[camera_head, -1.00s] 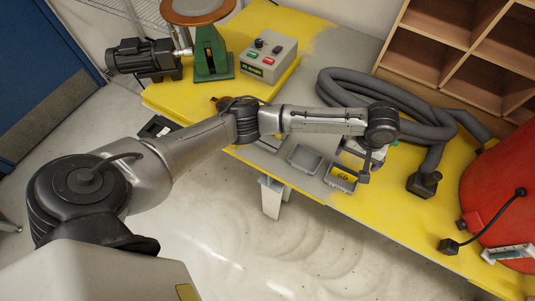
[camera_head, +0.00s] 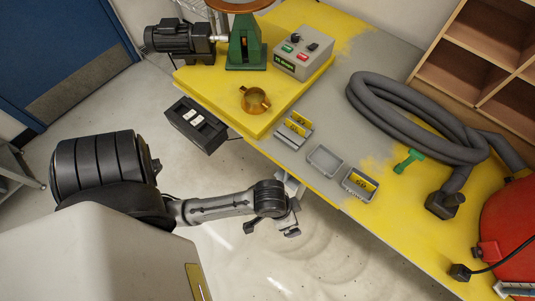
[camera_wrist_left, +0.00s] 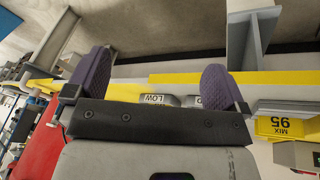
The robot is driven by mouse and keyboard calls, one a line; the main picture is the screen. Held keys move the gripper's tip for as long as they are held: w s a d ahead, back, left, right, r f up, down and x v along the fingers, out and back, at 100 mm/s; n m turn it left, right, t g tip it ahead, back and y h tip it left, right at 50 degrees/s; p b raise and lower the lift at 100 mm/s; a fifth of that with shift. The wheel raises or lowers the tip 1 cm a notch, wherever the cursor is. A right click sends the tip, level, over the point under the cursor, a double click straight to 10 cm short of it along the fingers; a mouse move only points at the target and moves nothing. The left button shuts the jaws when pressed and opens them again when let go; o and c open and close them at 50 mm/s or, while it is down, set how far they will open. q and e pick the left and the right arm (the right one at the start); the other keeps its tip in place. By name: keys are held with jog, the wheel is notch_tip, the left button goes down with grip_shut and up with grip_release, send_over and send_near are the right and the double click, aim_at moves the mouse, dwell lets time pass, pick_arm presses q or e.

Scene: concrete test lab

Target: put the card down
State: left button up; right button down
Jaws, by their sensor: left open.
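A yellow card (camera_head: 359,182) sits in the grey tray (camera_head: 347,191) marked LOW, near the table's front edge. An empty grey tray (camera_head: 325,160) is to its left, and another grey tray (camera_head: 291,137) further left holds yellow cards (camera_head: 299,123). My left gripper (camera_head: 292,222) is off the table's front edge, below and left of the LOW tray, apart from it. In the left wrist view its purple-padded fingers (camera_wrist_left: 155,80) are spread with nothing between them. That view also shows the LOW label (camera_wrist_left: 155,98) and a yellow card marked MIX (camera_wrist_left: 280,127). My right gripper is not in view.
A ring-shaped brass part (camera_head: 255,100), a control box (camera_head: 303,52) and a green machine stand (camera_head: 246,45) are at the table's back left. A grey hose (camera_head: 400,115), a green-handled item (camera_head: 408,160) and a red tank (camera_head: 512,235) are at right. Floor in front is clear.

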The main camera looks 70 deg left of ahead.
pick_arm(q)
jog(key=s+a+r+y, duration=0.1)
jog(key=s+a+y, duration=0.1)
jog(key=s+a, duration=0.3)
jog(key=shift+s+a+m, duration=0.3)
jog(key=shift+s, duration=0.7)
